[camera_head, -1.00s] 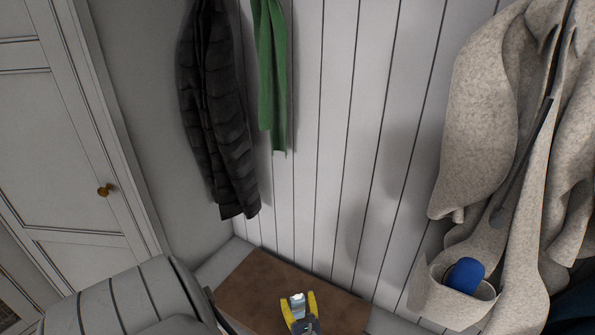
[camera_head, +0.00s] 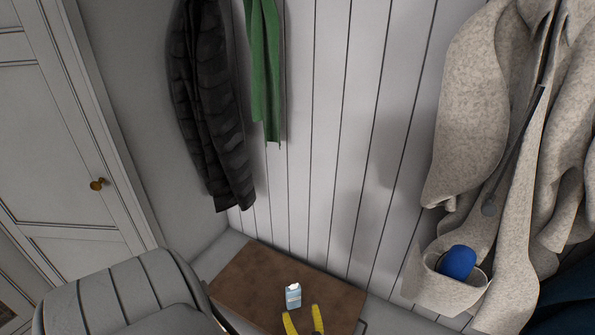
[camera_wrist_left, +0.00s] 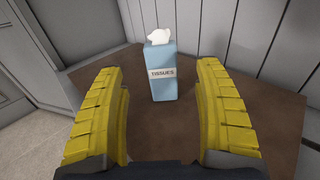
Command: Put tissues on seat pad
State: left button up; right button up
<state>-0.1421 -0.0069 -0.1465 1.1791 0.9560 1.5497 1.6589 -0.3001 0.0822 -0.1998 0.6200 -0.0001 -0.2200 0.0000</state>
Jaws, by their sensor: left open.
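The tissues (camera_head: 293,297) are a small light-blue pack with a white tissue at the top, standing upright on the brown seat pad (camera_head: 245,285). In the left wrist view the pack (camera_wrist_left: 163,80), with a "TISSUES" label, stands on the brown pad (camera_wrist_left: 255,110) beyond my fingertips. My left gripper (camera_head: 303,320) has yellow fingers and is open and empty. It is on the near side of the pack, apart from it. In the left wrist view its fingers (camera_wrist_left: 160,110) are spread wide with the pack ahead between them. My right gripper is not in view.
A dark puffer jacket (camera_head: 208,110) and a green scarf (camera_head: 265,75) hang on the panelled wall behind the bench. At the right hangs a beige coat (camera_head: 475,130) with a blue item (camera_head: 457,262) in its pocket. The pad around the pack is clear.

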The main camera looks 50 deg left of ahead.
pick_arm(q)
jog(key=shift+v, duration=1.1)
